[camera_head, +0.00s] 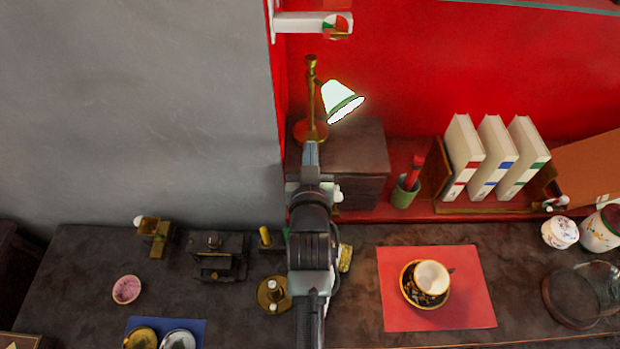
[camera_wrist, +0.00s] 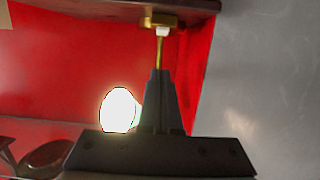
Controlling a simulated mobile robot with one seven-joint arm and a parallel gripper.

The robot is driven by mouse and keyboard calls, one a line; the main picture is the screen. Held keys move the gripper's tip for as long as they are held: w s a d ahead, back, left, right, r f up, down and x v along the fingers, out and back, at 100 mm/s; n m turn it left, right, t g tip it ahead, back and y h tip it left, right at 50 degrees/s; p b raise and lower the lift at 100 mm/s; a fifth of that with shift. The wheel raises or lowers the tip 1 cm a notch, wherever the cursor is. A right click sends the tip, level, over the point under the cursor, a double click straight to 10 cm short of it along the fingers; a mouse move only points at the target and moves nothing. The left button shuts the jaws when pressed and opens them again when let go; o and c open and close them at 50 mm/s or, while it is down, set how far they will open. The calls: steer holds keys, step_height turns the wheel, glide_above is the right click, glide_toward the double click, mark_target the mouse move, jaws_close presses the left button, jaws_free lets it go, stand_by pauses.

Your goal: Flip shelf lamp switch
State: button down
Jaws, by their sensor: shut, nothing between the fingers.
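The shelf lamp (camera_head: 311,100) has a brass stem, a round base and a lit white-green shade (camera_head: 340,98). It stands on a dark wooden box at the shelf's left end. My gripper (camera_head: 311,147) is shut and empty, its tip just below the lamp base in the head view. Contact cannot be told. In the wrist view, which looks turned over, the closed fingers (camera_wrist: 160,75) point along the brass stem (camera_wrist: 160,50) toward a brass block (camera_wrist: 160,20) with a small white part (camera_wrist: 162,32). Whether that white part is the switch is unclear. The glowing shade (camera_wrist: 118,110) is beside the fingers.
The dark box (camera_head: 355,165) is beside a green cup (camera_head: 405,191) with a red item. White books (camera_head: 495,158) stand farther right. A cup and saucer (camera_head: 426,285) sit on a red mat (camera_head: 465,315) below. The grey wall (camera_head: 130,110) bounds the left.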

steer(key=f+b+v, duration=0.1)
steer(key=v, duration=0.6)
steer(key=shift+b, duration=0.3)
steer(key=shift+s, duration=0.2)
step_height(320, 180, up, 27)
steer(key=w+t, duration=0.3)
steer(key=t, duration=0.3)
steer(key=s+r+t, duration=0.3)
steer(key=s+r, duration=0.3)
steer(key=r, duration=0.6)
steer(key=s+r+t, duration=0.2)
steer(key=s+r, duration=0.5)
steer(key=r, duration=0.5)
steer(key=shift+s+r+t, duration=0.2)
steer(key=shift+t, duration=0.2)
steer(key=shift+d, duration=0.1)
